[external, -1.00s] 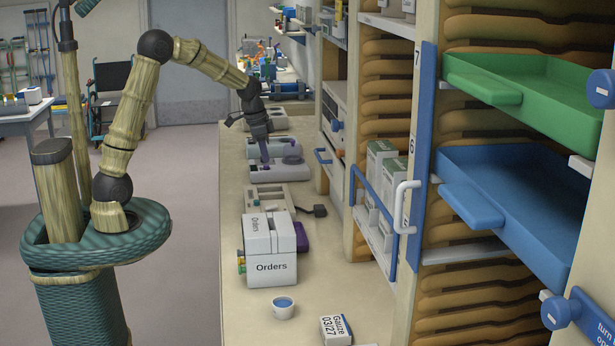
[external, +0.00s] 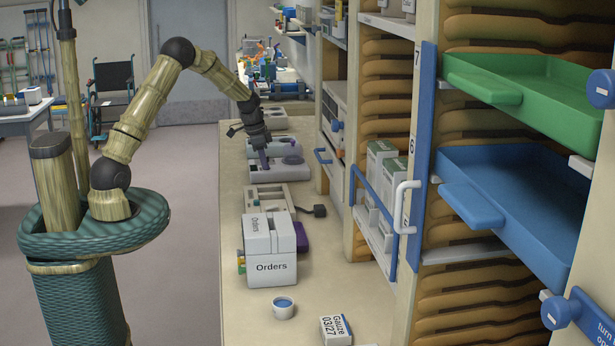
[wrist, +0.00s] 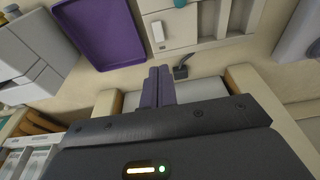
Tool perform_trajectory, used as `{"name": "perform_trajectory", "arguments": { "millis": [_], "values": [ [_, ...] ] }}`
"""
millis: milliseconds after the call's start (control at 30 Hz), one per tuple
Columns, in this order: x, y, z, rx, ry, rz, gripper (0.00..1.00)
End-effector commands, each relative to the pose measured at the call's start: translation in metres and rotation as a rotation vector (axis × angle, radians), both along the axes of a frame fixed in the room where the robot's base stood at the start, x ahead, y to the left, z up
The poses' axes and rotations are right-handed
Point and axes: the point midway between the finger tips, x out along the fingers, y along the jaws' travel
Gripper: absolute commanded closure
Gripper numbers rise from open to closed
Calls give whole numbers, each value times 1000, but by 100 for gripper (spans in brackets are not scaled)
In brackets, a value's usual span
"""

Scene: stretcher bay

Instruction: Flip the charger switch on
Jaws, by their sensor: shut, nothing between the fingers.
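The beige charger (external: 268,197) lies on the counter, with a black plug and cord at its right. In the wrist view the charger (wrist: 200,30) is at the top, with a white rocker switch (wrist: 158,32) on its face; I cannot tell which way the switch is set. My gripper (external: 265,169) points down over the counter, just beyond the charger, in front of a lilac-and-white device. Its purple fingers (wrist: 157,72) are together and empty, below the switch in the wrist view and apparently apart from it.
The white Orders box (external: 270,262) stands nearer the camera, with a purple item (wrist: 95,30) beside it. A cup (external: 283,308) and a gauze box (external: 335,330) are at the front. Shelves with a blue rail (external: 372,210) line the right side.

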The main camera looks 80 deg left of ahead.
Motion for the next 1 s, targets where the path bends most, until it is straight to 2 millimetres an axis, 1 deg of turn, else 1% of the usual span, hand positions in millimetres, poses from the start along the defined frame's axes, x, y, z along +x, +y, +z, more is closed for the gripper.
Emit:
{"name": "perform_trajectory", "arguments": {
  "millis": [133, 267, 367, 700, 1000],
  "values": [
    [0, 0, -2, -1, 1, 0, 100],
    [3, 0, -10, -1, 1, 0, 100],
    [5, -1, -22, -3, 3, -1, 100],
    [15, -1, -72, -3, 3, 0, 100],
    [24, -1, -109, -2, 3, 0, 100]
  ]
}}
